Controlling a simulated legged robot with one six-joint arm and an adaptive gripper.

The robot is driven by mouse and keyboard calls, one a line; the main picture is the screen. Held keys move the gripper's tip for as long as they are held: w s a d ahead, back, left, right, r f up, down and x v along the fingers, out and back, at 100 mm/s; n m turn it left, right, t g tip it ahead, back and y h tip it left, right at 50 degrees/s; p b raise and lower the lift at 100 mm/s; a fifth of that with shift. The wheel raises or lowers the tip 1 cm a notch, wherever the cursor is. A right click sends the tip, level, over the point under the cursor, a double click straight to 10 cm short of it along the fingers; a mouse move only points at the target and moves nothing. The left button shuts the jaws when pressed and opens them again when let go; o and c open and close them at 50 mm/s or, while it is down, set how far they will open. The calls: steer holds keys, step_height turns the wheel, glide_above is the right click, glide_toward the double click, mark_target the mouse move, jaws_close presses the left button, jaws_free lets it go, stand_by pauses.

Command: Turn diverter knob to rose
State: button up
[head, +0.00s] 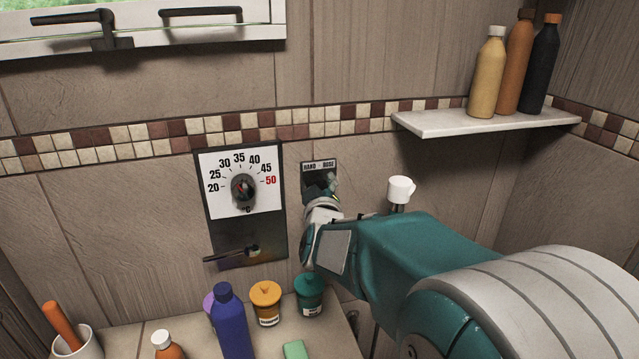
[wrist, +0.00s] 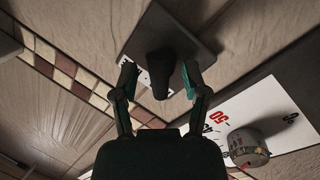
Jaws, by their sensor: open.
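The diverter plate (head: 319,165), lettered HAND and ROSE, is on the tiled wall right of the temperature panel. My gripper (head: 326,190) is in front of it and hides most of the knob in the head view. In the wrist view the dark diverter knob (wrist: 160,75) stands out from its dark plate (wrist: 192,38). My gripper (wrist: 158,80) is open there, with one fingertip on each side of the knob. Gaps show between fingers and knob, so it is not gripped. The lettering is mostly hidden in the wrist view, and which word the knob points to cannot be told.
The temperature panel (head: 243,240) with its dial (head: 243,188) and a lever (head: 232,254) is close at left. A white-topped fitting (head: 400,190) is at right. Bottles and tubs, including an orange-lidded tub (head: 266,300), stand below. A shelf (head: 440,124) holds three bottles.

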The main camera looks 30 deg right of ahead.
jaws_close()
steer(key=shift+r+m, duration=0.15)
steer(key=shift+m, duration=0.15)
steer(key=m, duration=0.2)
steer(key=shift+r+m+g+y, duration=0.1)
steer(key=shift+m+g+y, duration=0.2)
steer(key=m, duration=0.3)
steer(key=shift+d+m+g+y, duration=0.1)
steer(key=shift+m+g+y, duration=0.2)
steer(key=shift+m+y, duration=0.1)
steer(key=m+y, duration=0.1)
steer(key=m, duration=0.2)
steer(key=shift+d+m, duration=0.1)
steer(key=shift+m, duration=0.2)
steer(key=shift+s+m+y, duration=0.1)
steer(key=shift+m+y, duration=0.8)
steer(key=shift+m, duration=0.4)
steer(key=shift+f, duration=0.2)
jaws_free()
steer(key=shift+d, duration=0.1)
